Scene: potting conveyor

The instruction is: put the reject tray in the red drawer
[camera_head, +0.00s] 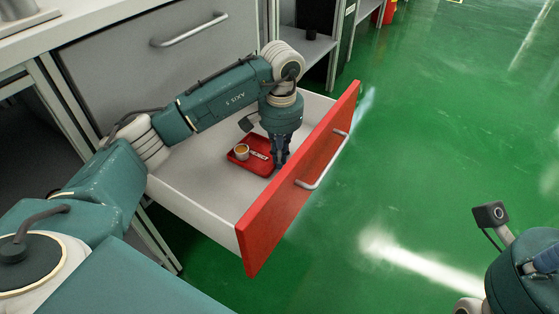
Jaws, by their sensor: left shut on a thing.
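The red drawer (290,190) is pulled open, with its red front to the right and a white inside. The reject tray (236,166), small and red, is inside the drawer area, low over or on its floor; I cannot tell if it touches. A small pot (241,151) with orange-brown contents and a pale label strip are on the tray. My left gripper (279,164) points down into the drawer and is shut on the tray at its right edge. Of my right arm, only part shows at the lower right; its gripper is out of view.
A closed grey drawer (150,75) with a metal handle is in the cabinet behind. The green floor (430,130) to the right is clear.

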